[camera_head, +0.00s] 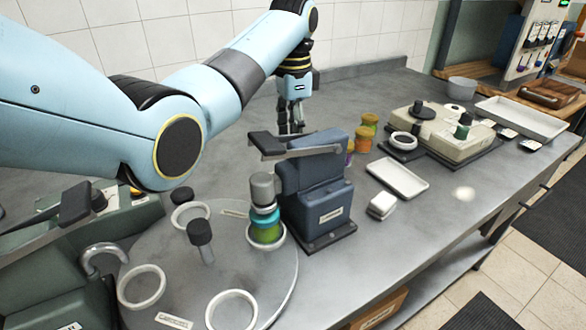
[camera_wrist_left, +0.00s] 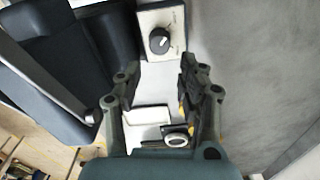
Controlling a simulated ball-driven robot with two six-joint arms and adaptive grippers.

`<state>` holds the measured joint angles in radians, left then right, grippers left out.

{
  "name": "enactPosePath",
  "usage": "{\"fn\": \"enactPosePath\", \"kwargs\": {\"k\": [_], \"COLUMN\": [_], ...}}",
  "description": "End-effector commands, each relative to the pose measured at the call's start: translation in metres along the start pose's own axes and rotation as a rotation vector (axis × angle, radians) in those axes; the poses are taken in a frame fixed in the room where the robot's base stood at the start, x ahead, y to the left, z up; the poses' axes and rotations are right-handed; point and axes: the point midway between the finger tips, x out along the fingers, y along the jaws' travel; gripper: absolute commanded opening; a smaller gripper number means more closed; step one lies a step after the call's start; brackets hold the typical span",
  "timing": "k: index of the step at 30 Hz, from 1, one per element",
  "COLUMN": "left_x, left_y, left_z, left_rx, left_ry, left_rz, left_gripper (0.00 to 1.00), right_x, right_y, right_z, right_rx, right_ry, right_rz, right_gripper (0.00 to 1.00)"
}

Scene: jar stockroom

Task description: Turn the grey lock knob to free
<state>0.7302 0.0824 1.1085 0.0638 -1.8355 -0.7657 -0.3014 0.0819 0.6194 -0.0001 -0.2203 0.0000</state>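A round dark grey knob (camera_wrist_left: 160,40) with a pale pointer mark sits on a small white plate (camera_wrist_left: 172,18) at the top of the left wrist view, beside the dark blue machine (camera_wrist_left: 50,55). I take it for the lock knob; lettering on the plate is too small to read. In the head view the blue machine (camera_head: 318,205) hides this plate and knob. My left gripper (camera_head: 291,128) points down behind the machine. In the left wrist view my left gripper (camera_wrist_left: 154,80) has its fingers apart, nothing between them, short of the knob. My right gripper is not in view.
A round turntable (camera_head: 270,265) with white rings and a green jar (camera_head: 267,231) stands in front of the machine. The machine's lever (camera_head: 290,152) reaches left near my gripper. Small jars (camera_head: 363,140) and a white tray (camera_head: 398,177) stand right of it. The back counter is clear.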

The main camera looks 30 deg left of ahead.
Motion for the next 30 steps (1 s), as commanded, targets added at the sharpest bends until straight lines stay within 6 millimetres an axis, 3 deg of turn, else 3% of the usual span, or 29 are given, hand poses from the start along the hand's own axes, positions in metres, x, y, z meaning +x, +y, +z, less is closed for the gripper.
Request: {"fn": "enactPosePath", "kwargs": {"k": [6,13,25,30], "left_x": [0.045,0.080,0.089,0.089], "left_y": [0.001,0.001,0.001,0.001], "left_z": [0.001,0.001,0.001,0.001], "left_rx": [0.000,0.000,0.000,0.000], "left_ry": [-0.004,-0.002,-0.001,-0.001], "left_rz": [0.004,0.002,0.001,0.001], "left_gripper": [0.40,0.40,0.40,0.19], "right_x": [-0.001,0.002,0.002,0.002], "right_y": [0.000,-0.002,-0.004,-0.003], "right_z": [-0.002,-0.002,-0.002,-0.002], "right_rx": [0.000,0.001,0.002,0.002], "right_ry": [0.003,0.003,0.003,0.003], "right_rz": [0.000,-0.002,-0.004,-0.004], "right_gripper": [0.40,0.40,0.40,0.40]}}
